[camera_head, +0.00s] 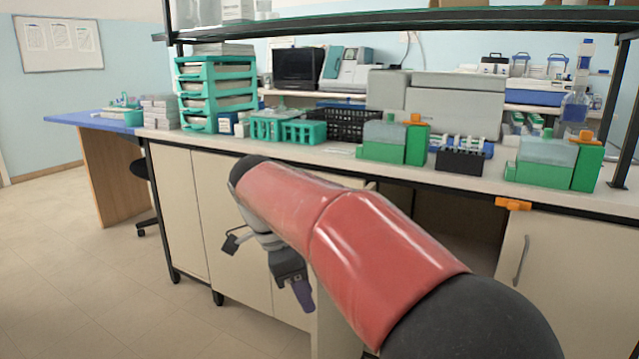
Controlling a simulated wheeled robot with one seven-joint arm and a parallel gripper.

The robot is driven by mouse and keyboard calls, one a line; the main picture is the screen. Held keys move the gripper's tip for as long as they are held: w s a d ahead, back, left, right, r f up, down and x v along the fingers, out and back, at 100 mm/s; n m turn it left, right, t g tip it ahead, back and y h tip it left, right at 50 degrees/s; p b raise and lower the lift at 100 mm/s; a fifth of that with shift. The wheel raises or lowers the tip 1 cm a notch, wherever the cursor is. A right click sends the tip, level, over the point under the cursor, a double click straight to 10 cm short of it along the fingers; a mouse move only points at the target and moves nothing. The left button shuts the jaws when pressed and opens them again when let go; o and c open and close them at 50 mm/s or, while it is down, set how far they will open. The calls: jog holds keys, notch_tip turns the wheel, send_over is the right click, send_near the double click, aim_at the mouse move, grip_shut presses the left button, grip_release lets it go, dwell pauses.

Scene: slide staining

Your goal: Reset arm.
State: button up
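My red and black arm reaches from the lower right across the middle of the view. Its end bends down in front of the white bench cabinets. My gripper (303,293) hangs low beside the cabinet doors, below the bench top, apart from the things on the bench. It is small and seen from the side, so its finger gap cannot be made out. I see nothing clearly held in it. Part of the wrist is hidden behind the red arm link.
The bench top (335,160) holds a green drawer rack (217,92), green baskets (303,132), a black crate (345,124) and two green staining boxes (384,152) (540,174). A shelf runs above. An orange clip (513,204) sits at the front edge. Floor at left is clear.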

jog(key=s+d+n+t+y, duration=0.2)
jog(key=s+d+n+y, duration=0.1)
jog(key=s+d+n, duration=0.8)
jog(key=s+d+f+n+t, duration=0.3)
jog(key=s+d+f+n, duration=0.2)
jog(key=s+d+f, duration=0.2)
jog(key=shift+y, duration=0.3)
